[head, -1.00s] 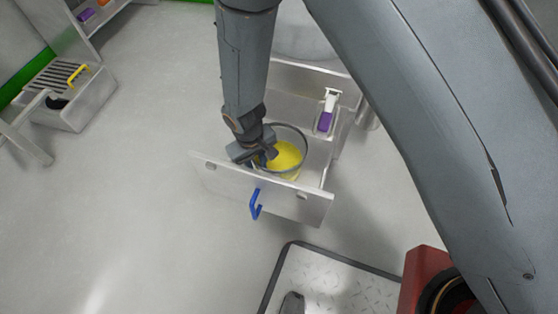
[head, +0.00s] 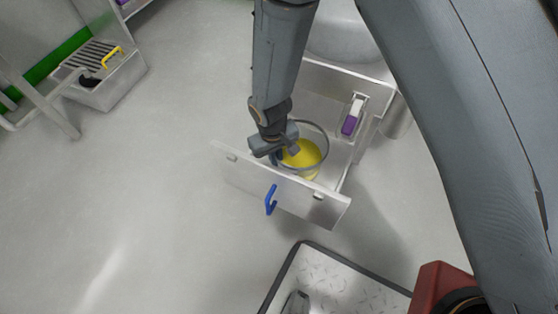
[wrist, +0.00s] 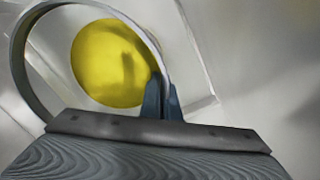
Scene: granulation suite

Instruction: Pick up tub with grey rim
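The tub with grey rim (head: 304,155) is a clear-walled round tub with yellow contents. It is at the open drawer (head: 318,204), just behind the drawer's front panel. I cannot tell whether its base touches the drawer floor. My gripper (head: 284,153) reaches down at the tub's left side. In the wrist view, the grey rim (wrist: 24,65) curves around the yellow and runs down between the two fingers (wrist: 163,98), which are close together on it. The gripper looks shut on the rim.
A white and purple item (head: 351,120) lies in the drawer, right of the tub. The drawer front has a blue handle (head: 271,200). A metal plate platform (head: 335,280) is nearer me. A steel box with a yellow handle (head: 112,57) stands far left. Floor to the left is clear.

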